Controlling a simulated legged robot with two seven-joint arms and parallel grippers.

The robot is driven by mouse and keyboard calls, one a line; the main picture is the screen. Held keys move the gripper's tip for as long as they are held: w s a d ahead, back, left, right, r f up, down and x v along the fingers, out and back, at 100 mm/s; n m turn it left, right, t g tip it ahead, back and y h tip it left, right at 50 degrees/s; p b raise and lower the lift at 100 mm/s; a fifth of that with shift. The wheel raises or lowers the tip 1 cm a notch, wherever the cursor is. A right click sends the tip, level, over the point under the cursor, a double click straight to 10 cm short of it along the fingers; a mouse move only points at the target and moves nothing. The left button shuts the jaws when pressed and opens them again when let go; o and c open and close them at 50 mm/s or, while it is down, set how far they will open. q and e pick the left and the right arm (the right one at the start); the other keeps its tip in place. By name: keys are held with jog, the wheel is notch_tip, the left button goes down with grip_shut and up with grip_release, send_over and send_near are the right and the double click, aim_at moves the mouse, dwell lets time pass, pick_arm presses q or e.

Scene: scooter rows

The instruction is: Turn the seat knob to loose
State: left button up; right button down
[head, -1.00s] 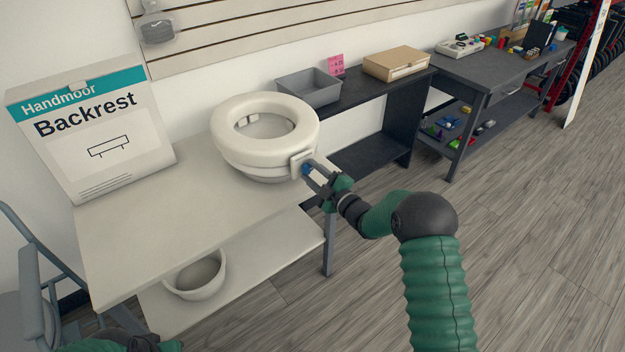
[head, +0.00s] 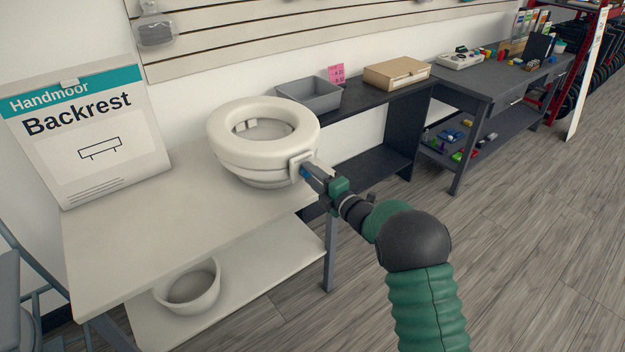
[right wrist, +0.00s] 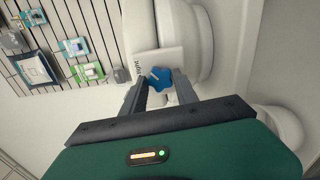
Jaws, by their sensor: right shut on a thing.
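The white raised toilet seat (head: 262,137) sits on the pale table, with a bracket (head: 300,166) on its front right side. A blue lobed knob (right wrist: 159,79) with a white pointer mark sits on a white plate in the right wrist view. Part of a printed word shows beside the knob; I cannot read all of it. My right gripper (head: 308,172) is at the bracket, its two fingers on either side of the knob, shut on it. In the right wrist view the fingers (right wrist: 158,88) reach the knob's near edges. My left gripper is not in the head view now.
A Backrest box (head: 91,130) stands on the pale table (head: 120,240) at left. A white bowl (head: 190,286) is on the lower shelf. A grey bin (head: 308,94) and a cardboard box (head: 397,73) stand behind on a dark shelf. The floor at right is clear.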

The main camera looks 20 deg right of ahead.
jog(key=shift+s+a+f, duration=0.1)
jog(key=shift+f, duration=0.2)
jog(key=c, duration=1.3)
grip_release()
jog(key=o, duration=0.4)
jog(key=shift+r, duration=0.1)
jog(key=shift+c, duration=0.2)
jog(key=shift+r, duration=0.1)
jog(key=shift+s+d, duration=0.2)
jog(key=shift+s, duration=0.1)
jog(key=p+v, duration=0.2)
jog(key=v, duration=1.4)
